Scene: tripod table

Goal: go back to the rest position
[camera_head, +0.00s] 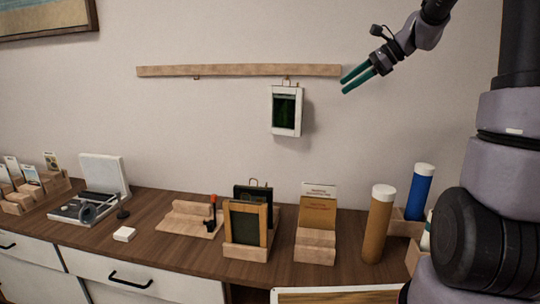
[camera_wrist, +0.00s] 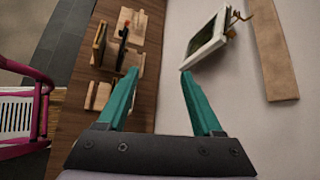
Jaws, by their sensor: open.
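My gripper (camera_head: 356,79) is open and empty, with two green fingers, high at the right in the head view. It is near the right end of the wooden wall rail (camera_head: 240,71), in front of the wall or beside it; I cannot tell the exact gap. In the wrist view my gripper (camera_wrist: 158,72) has its fingers wide apart with nothing between them. A small white-framed dark picture (camera_head: 286,110) hangs by a hook from the rail, to the left of and below my gripper. The picture also shows beyond the fingers in the wrist view (camera_wrist: 208,36).
A wooden desk (camera_head: 165,255) runs below. It holds a framed board (camera_head: 246,225), a card holder (camera_head: 317,222), a brown tube (camera_head: 379,222), a blue tube (camera_head: 419,192) and a white box (camera_head: 102,176). A pink-framed basket (camera_wrist: 22,115) stands on the floor.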

